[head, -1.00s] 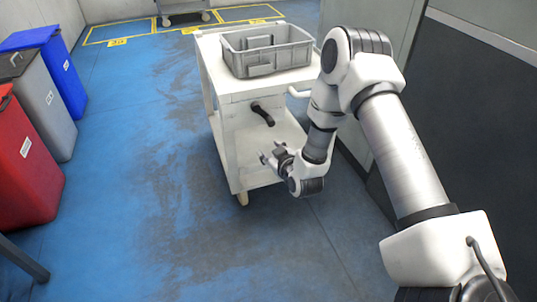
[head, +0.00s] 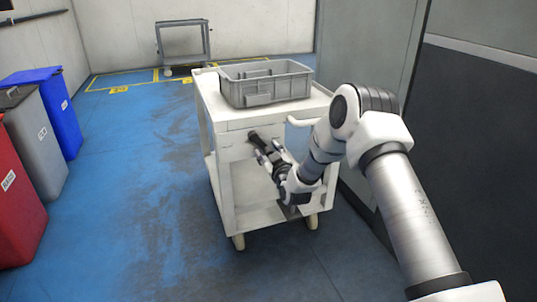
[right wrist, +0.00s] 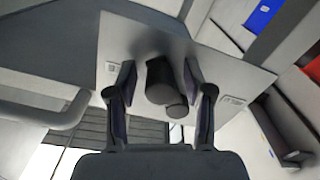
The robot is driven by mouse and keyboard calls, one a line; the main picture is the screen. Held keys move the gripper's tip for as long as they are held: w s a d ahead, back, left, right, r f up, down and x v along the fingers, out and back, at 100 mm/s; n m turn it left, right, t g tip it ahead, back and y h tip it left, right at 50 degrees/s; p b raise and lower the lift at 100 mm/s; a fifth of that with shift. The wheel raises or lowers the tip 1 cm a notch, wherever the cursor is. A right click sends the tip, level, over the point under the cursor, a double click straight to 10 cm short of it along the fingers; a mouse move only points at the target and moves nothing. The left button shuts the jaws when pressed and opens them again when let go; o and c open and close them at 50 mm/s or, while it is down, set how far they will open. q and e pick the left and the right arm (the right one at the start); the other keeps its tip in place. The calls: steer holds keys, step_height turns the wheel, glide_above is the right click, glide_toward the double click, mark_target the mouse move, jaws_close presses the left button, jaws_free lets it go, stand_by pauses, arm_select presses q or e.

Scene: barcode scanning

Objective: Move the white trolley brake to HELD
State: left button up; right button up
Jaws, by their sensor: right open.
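The white trolley (head: 236,185) stands ahead on the floor, with a black brake lever (head: 256,139) on the upper part of its front panel. The lever slants down to the right in the head view. My right gripper (head: 270,153) is open at the lever's lower end. In the right wrist view the black lever (right wrist: 160,82) lies between the two spread fingers of my right gripper (right wrist: 160,74), with gaps beside it. Small labels (right wrist: 233,100) sit on the panel to either side; their words are too small to read. My left gripper is out of view.
A grey crate (head: 265,88) sits on the trolley's top. A side handle (head: 303,121) juts out near my right forearm. A wall and dark panel (head: 480,130) stand close on the right. Blue, grey and red bins line the left; the blue floor between is clear.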

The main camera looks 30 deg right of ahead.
mark_target(240, 152)
jaws_close()
steer(key=shift+a, duration=0.1)
steer(key=a+m, duration=0.1)
steer(key=m, duration=0.1)
steer(key=a+f+m, duration=0.1)
steer(key=m, duration=0.2)
steer(key=w+a+m+p, duration=0.1)
steer(key=a+m, duration=0.1)
steer(key=m, duration=0.1)
steer(key=shift+f, duration=0.15)
steer(key=a+m, duration=0.1)
steer(key=m, duration=0.1)
steer(key=a+m+p, duration=0.1)
steer(key=m, duration=0.1)
steer(key=shift+w+a, duration=0.15)
steer(key=shift+a, duration=0.05)
steer(key=shift+w+a+r+m, duration=0.1)
steer(key=shift+a+m, duration=0.1)
steer(key=shift+m, duration=0.45)
steer(key=shift+s+a+r+m, duration=0.1)
steer(key=shift+a+m, duration=0.15)
steer(key=shift+m, duration=0.35)
steer(key=shift+w+a+r+m, duration=0.1)
steer(key=shift+a+m, duration=0.1)
steer(key=shift+m, duration=0.45)
steer(key=shift+a, duration=0.1)
steer(key=shift+w+a+r+p, duration=0.1)
steer(key=shift+p, duration=0.2)
